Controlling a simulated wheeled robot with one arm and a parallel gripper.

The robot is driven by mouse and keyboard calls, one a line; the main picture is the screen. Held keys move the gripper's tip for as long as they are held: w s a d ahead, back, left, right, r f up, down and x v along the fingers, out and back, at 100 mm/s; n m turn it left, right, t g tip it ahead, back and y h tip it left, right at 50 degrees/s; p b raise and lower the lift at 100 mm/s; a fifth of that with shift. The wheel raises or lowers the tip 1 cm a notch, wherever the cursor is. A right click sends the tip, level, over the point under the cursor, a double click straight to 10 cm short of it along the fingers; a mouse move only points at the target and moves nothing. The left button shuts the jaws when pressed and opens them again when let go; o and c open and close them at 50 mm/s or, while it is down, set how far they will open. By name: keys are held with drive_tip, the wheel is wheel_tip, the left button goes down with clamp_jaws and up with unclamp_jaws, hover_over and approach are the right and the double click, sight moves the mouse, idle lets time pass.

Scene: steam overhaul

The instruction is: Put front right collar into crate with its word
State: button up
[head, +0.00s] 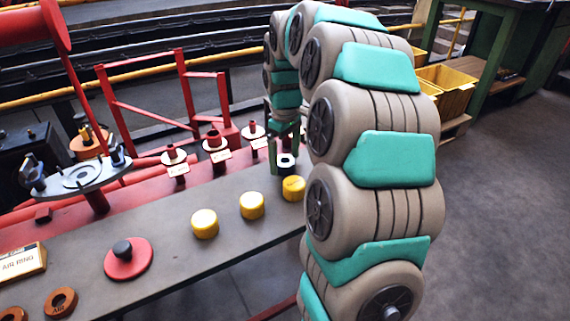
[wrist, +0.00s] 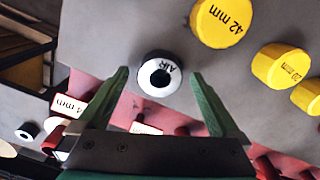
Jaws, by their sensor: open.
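A white collar with a dark centre and the word AIR (wrist: 158,72) lies on the grey bench, between and slightly beyond my fingertips in the wrist view. It also shows under my gripper in the head view (head: 286,161). My gripper (wrist: 160,76) is open and empty, its green fingers on either side of the collar with gaps. Two orange rings lie at the bench's lower left in the head view; the nearer-to-centre one (head: 61,302) bears a word like AIR. Yellow crates (head: 447,90) stand at the back right; I cannot read any words on them.
Three yellow cylinders stand beside the collar; one (wrist: 222,22) reads 42 mm. Labelled red posts with white collars (head: 215,146) line the bench's back. A red disc with black knob (head: 127,259) and an AIR RING sign (head: 21,263) are left. Floor at right is clear.

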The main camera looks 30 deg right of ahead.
drive_tip(key=shift+f, duration=0.35)
clamp_jaws()
idle(0.6)
